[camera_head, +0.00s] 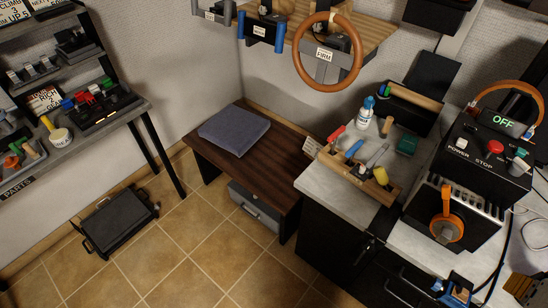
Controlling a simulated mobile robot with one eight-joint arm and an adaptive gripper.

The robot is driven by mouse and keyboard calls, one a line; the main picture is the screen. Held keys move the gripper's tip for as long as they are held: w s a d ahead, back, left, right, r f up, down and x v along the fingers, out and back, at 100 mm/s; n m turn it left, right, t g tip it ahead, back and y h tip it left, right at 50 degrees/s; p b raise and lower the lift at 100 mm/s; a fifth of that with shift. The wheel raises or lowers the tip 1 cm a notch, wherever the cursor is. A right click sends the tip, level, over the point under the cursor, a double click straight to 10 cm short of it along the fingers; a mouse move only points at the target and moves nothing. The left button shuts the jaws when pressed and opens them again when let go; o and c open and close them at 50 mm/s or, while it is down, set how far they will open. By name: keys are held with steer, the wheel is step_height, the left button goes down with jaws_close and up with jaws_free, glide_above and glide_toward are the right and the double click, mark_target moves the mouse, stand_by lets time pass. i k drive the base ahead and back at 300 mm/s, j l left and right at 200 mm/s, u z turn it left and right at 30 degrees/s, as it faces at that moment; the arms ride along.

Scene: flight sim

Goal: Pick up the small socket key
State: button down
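I cannot pick out the small socket key for certain. A wooden tool tray (349,176) on the light worktop at right holds several tools. In it are a red-handled tool (337,133), a blue-handled tool (354,149), a grey metal tool (377,156) that may be a wrench or key, and a yellow piece (381,176). The tools are too small to tell their exact kind. I cannot make out my gripper in this view.
A white bottle with a blue cap (366,112) stands behind the tray. A black control box (487,150) stands to its right. A dark wooden bench (266,171) with a grey cushion (234,129) is left. A black case (118,220) lies on the open tiled floor.

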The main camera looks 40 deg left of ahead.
mark_target(350, 154)
steer(key=u, duration=1.15)
steer(key=i+j+z, duration=0.35)
steer(key=z, duration=0.15)
steer(key=i+j+z, duration=0.35)
steer(key=j+z, duration=0.15)
